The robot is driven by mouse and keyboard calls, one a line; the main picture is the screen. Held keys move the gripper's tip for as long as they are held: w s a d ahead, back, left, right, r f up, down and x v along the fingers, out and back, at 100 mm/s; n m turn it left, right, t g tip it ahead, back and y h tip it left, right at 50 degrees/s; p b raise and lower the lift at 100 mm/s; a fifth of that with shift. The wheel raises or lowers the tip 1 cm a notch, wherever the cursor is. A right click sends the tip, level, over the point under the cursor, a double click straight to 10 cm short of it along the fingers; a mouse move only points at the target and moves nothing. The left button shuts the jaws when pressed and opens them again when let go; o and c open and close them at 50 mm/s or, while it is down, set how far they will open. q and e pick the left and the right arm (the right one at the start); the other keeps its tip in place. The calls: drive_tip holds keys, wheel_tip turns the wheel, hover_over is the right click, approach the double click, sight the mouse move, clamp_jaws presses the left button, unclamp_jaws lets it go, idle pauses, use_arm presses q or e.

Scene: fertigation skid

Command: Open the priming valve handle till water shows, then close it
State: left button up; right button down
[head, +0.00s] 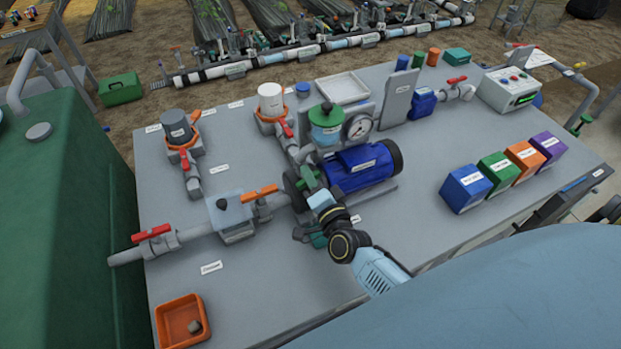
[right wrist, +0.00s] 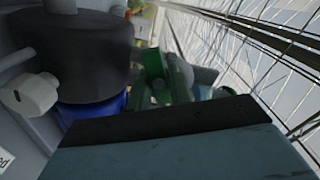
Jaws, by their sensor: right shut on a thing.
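My right gripper (head: 312,187) reaches in from the lower right to the left end of the blue pump (head: 358,165). It is shut on a small green part there, which I take to be the priming valve handle (head: 307,175); the fingers hide much of it. Green parts (right wrist: 165,80) also show beyond the finger in the right wrist view, but the grasp itself is hidden. The clear pot with a green lid (head: 325,124) stands behind the pump, bluish inside. I cannot tell whether water shows at the valve. My left gripper is not in view.
An orange-handled valve (head: 259,192) and a red-handled valve (head: 152,233) sit on the pipe to the left. A gauge (head: 358,128) stands behind the pump. Coloured boxes (head: 466,188) stand at right. An orange tray (head: 180,320) lies front left.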

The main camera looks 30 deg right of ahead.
drive_tip(key=m+b, duration=0.1)
drive_tip(key=m, duration=0.4)
drive_tip(key=shift+f, duration=0.2)
drive_tip(key=shift+m, duration=0.3)
drive_tip(key=c, duration=1.4)
unclamp_jaws()
drive_tip(key=shift+o, duration=0.2)
drive_tip(key=shift+s, duration=0.1)
drive_tip(key=s+b, duration=0.1)
drive_tip(key=s, duration=1.2)
drive_tip(key=shift+a, duration=0.35)
